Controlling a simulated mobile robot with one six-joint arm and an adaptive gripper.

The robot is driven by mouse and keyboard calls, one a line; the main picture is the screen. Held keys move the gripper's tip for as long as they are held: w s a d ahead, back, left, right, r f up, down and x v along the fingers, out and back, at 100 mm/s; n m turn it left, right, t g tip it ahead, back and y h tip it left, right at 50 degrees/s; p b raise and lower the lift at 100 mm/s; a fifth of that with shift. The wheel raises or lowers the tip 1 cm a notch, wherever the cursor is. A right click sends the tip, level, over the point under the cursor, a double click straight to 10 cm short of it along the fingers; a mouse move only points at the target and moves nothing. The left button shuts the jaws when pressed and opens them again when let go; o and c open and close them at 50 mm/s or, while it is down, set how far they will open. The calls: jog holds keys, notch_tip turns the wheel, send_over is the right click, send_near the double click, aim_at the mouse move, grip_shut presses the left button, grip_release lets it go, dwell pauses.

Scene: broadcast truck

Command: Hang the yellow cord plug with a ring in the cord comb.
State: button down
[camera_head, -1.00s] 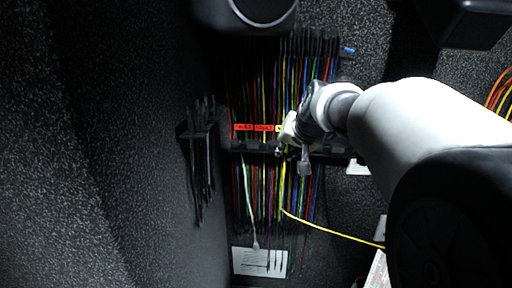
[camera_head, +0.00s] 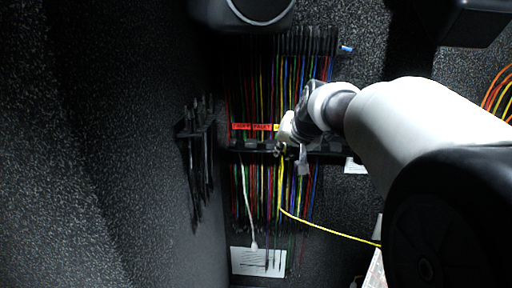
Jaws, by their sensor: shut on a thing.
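The cord comb (camera_head: 236,147) is a dark horizontal bar on the back wall, with many thin coloured cords above and below it. My gripper (camera_head: 281,151) is at the front of the comb, just below a small yellow label. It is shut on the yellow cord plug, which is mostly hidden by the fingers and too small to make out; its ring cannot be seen. The yellow cord (camera_head: 330,228) hangs down from the gripper, then bends away to the lower right. I cannot tell whether the plug touches the comb.
Red labels (camera_head: 252,127) sit above the comb's left part. A pale cord (camera_head: 247,205) hangs left of my gripper. A rack with black cords (camera_head: 195,132) is on the left wall. A white printed card (camera_head: 258,261) is below. Orange cables (camera_head: 497,92) hang at right.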

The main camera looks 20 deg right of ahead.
jog(key=c, duration=1.5)
grip_release()
jog(key=shift+o, duration=0.2)
jog(key=o, duration=1.1)
jog(key=shift+c, duration=0.2)
jog(key=shift+s+a, duration=0.1)
jog(key=shift+s, duration=0.15)
jog(key=shift+s+a+b, duration=0.25)
jog(key=shift+s+b, duration=0.05)
jog(key=shift+s, duration=0.25)
jog(key=shift+s+a+b, duration=0.2)
jog(key=shift+s+b, duration=0.05)
jog(key=shift+s, duration=0.25)
jog(key=shift+s+a, duration=0.1)
jog(key=shift+s, duration=0.05)
